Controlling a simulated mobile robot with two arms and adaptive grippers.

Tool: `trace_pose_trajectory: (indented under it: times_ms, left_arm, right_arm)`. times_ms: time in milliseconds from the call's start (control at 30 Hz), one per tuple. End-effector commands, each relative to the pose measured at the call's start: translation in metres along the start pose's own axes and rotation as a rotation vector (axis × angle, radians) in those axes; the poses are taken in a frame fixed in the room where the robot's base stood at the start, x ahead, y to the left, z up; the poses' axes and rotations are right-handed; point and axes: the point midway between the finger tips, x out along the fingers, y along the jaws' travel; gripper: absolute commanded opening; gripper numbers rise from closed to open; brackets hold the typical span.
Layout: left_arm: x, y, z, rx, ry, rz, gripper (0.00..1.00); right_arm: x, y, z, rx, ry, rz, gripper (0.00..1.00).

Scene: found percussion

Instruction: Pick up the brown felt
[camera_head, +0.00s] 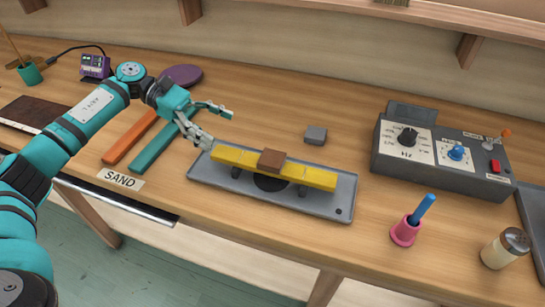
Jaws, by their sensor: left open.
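The brown felt (271,160) appears to be the small brown block lying across the middle of a yellow bar (232,157). The bar rests on supports over a grey metal tray (343,195). A dark round shape shows on the tray beneath the bar's middle. My left gripper (219,129) is open and empty, with its fingers pointing right. In the picture it is just above and left of the bar's left end, apart from the felt. My right gripper is not in view.
A small grey block (316,135) sits behind the tray. A grey control box (440,158) stands at the right. A pink holder (405,231) with a blue stick and a shaker jar (504,248) stand at the front right. Orange (130,137) and teal (154,148) bars lie left.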

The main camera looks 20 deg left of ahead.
Motion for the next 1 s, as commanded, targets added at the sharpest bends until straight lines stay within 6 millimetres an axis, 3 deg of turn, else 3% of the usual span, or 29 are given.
trace_pose_trajectory:
  times_ms: [300, 567, 767, 1000]
  left_arm:
    - [0.066, -0.001, 0.004, 0.000, -0.001, -0.003, 0.80]
    - [0.087, -0.001, 0.002, 0.000, -0.002, -0.001, 0.80]
    - [0.114, -0.003, 0.006, 0.000, -0.002, -0.004, 0.80]
    - [0.136, -0.002, 0.001, 0.000, 0.000, 0.000, 0.80]
  right_arm:
    - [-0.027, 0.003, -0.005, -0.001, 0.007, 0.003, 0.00]
    - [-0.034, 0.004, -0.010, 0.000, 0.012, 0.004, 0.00]
    - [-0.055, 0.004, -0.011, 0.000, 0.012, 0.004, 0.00]
    - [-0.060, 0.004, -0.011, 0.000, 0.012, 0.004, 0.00]
